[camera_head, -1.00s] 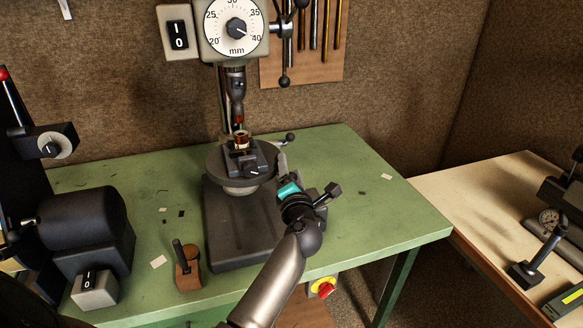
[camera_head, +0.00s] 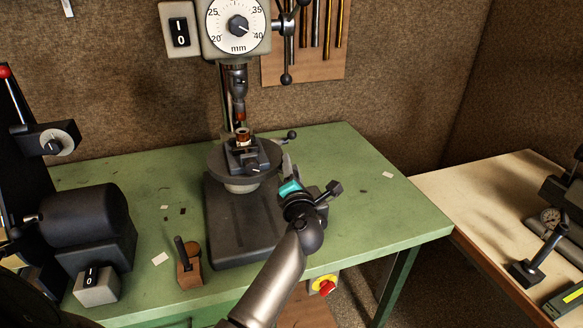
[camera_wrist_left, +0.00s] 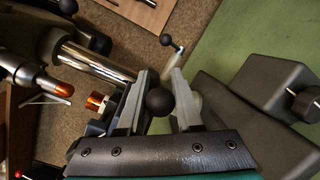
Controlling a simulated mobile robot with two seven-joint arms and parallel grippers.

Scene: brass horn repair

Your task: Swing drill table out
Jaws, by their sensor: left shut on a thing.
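The drill table (camera_head: 216,163) is a round grey plate on the drill press column. It sits under the drill chuck (camera_head: 238,80), above the dark base (camera_head: 235,225). A small vise (camera_head: 246,157) on it holds a copper-coloured part (camera_head: 243,136), which also shows in the left wrist view (camera_wrist_left: 96,101). My left gripper (camera_head: 287,165) is at the table's right side. In the left wrist view, its fingers (camera_wrist_left: 158,95) are shut around a black ball knob (camera_wrist_left: 159,101). The knob's stem is hidden. My right gripper is not in view.
A lever with a black ball (camera_head: 291,135) stands behind the table's right side. A black motor unit (camera_head: 85,225) and a small wooden block (camera_head: 190,270) are on the left of the green bench (camera_head: 390,215). The bench's right part is mostly clear.

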